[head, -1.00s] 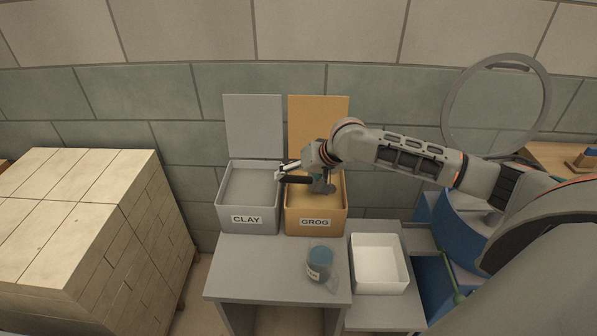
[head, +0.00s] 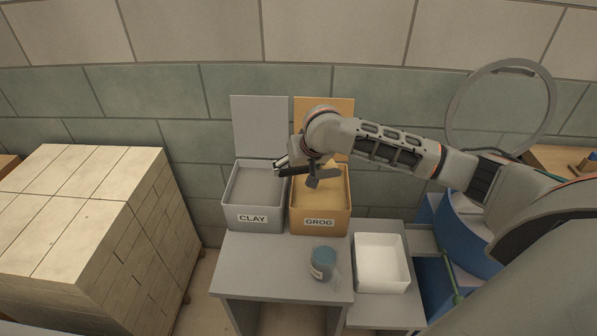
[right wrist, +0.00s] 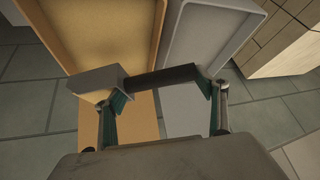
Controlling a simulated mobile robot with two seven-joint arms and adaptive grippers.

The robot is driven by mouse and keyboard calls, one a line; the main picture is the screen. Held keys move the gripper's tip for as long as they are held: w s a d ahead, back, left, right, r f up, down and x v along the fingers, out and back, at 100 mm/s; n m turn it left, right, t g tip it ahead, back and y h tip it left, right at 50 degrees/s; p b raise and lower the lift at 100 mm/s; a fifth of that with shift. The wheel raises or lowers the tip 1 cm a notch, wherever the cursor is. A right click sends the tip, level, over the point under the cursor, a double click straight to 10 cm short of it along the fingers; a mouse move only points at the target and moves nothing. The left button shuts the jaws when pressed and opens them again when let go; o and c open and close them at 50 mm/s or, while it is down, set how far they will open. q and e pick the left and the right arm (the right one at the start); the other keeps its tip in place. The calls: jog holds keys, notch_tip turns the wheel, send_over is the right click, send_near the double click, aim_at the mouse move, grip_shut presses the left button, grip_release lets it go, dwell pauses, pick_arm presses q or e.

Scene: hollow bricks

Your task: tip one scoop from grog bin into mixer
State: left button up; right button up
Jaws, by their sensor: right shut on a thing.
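My right gripper (head: 290,168) is over the grog bin's left side, near the clay bin's edge. It is shut on the dark handle of a scoop (head: 312,182), whose grey head hangs over the grog bin. In the right wrist view the scoop (right wrist: 98,82) spans between the fingers (right wrist: 160,100), over the grog bin (right wrist: 110,25). What the scoop holds is hidden. The blue mixer (head: 465,240) is at the right, partly behind my arm. My left gripper is not in view.
The grey clay bin (head: 254,219) adjoins on the left. A jar with blue contents (head: 322,262) and a white tray (head: 382,264) stand in front. A raised ring (head: 447,110) stands above the mixer. A brick stack (head: 70,220) fills the left.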

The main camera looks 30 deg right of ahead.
jog(key=shift+w+a+r+h, duration=0.1)
jog(key=shift+a+r+h, duration=0.2)
jog(key=shift+r, duration=0.65)
jog(key=shift+a+r+h, duration=0.2)
jog(key=shift+a+r, duration=0.1)
jog(key=shift+r, duration=0.6)
